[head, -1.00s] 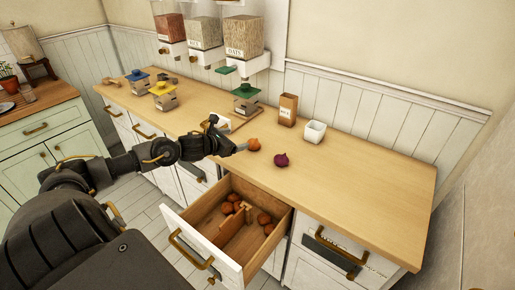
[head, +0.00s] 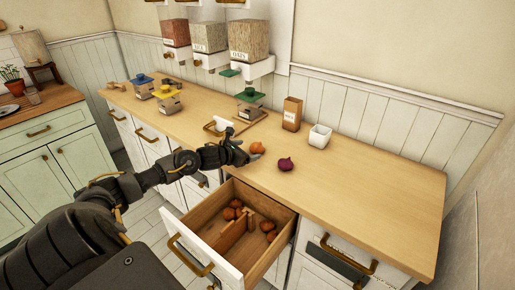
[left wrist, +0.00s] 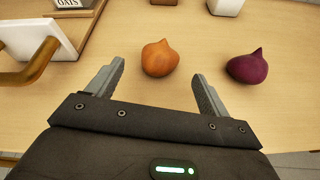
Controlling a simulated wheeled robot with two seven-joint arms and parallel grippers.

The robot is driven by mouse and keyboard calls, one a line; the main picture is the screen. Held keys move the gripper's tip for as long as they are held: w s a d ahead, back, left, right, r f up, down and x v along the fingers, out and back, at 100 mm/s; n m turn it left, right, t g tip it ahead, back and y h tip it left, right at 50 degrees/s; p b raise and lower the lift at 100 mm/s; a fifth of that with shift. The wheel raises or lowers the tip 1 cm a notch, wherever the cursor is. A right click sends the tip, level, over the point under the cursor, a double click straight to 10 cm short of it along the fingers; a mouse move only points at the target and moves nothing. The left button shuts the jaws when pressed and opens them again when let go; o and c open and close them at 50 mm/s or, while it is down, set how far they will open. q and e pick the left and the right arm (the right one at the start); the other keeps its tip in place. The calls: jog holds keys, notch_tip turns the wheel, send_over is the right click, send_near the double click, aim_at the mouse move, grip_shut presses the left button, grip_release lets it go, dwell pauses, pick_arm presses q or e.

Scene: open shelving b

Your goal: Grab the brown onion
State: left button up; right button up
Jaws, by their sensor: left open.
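The brown onion (head: 257,148) sits on the wooden counter, and it also shows in the left wrist view (left wrist: 160,58). My left gripper (head: 247,155) is open just short of it. In the left wrist view my two fingers (left wrist: 157,88) are spread wide, and the onion is ahead of the fingertips, roughly midway between them and untouched. A purple onion (head: 286,164) sits to the right, and in the left wrist view (left wrist: 247,67) it is beyond my right-hand finger. My right gripper is not in view.
An open drawer (head: 273,204) with several onions sticks out below the counter. A white cup (head: 319,136) and a brown box (head: 292,113) stand behind the onions. A dispenser (head: 247,104) with a green top stands to the left. The counter's right side is clear.

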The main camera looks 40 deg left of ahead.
aim_at(254, 147)
pick_arm(q)
jog(key=shift+w, duration=0.3)
jog(key=p+x, duration=0.2)
jog(key=x, duration=0.2)
jog(key=shift+w+d, duration=0.1)
jog(key=shift+w, duration=0.1)
jog(key=shift+w+f, duration=0.15)
jog(key=shift+w, duration=0.1)
jog(key=shift+s, duration=0.1)
jog(key=c, duration=1.1)
